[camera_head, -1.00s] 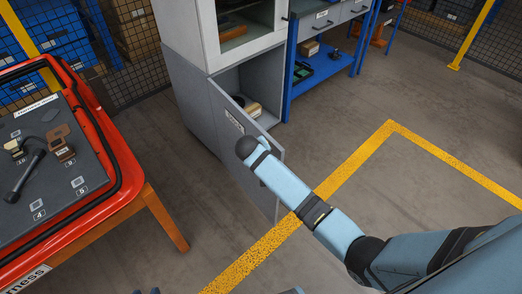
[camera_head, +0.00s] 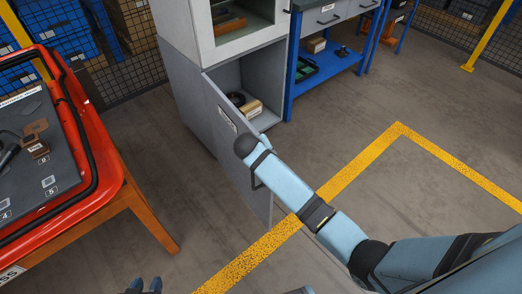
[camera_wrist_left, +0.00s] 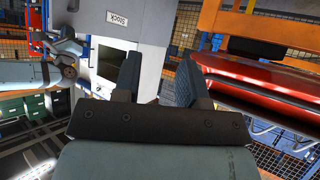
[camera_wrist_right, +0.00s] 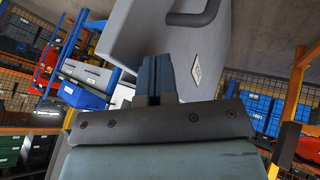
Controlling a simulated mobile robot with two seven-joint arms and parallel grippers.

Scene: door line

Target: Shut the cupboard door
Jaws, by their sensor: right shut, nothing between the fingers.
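The grey cupboard door (camera_head: 225,130) stands open, hinged at the left of the lower compartment and swung out towards me. It also shows in the left wrist view (camera_wrist_left: 142,38) with a "Stock" label. My right arm reaches across the door's free edge in the head view; its gripper is hidden there. In the right wrist view my right gripper (camera_wrist_right: 157,62) is shut and empty, close to a grey panel (camera_wrist_right: 150,25) with a dark handle; I cannot tell whether they touch. My left gripper (camera_head: 145,287) is open and empty at the bottom of the head view, apart from the door.
The cupboard's lower compartment (camera_head: 270,75) holds a box (camera_head: 252,108) and a dark round item. An orange-red table (camera_head: 115,185) stands at the left. A blue workbench (camera_head: 335,62) stands right of the cupboard. The floor with yellow lines is clear to the right.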

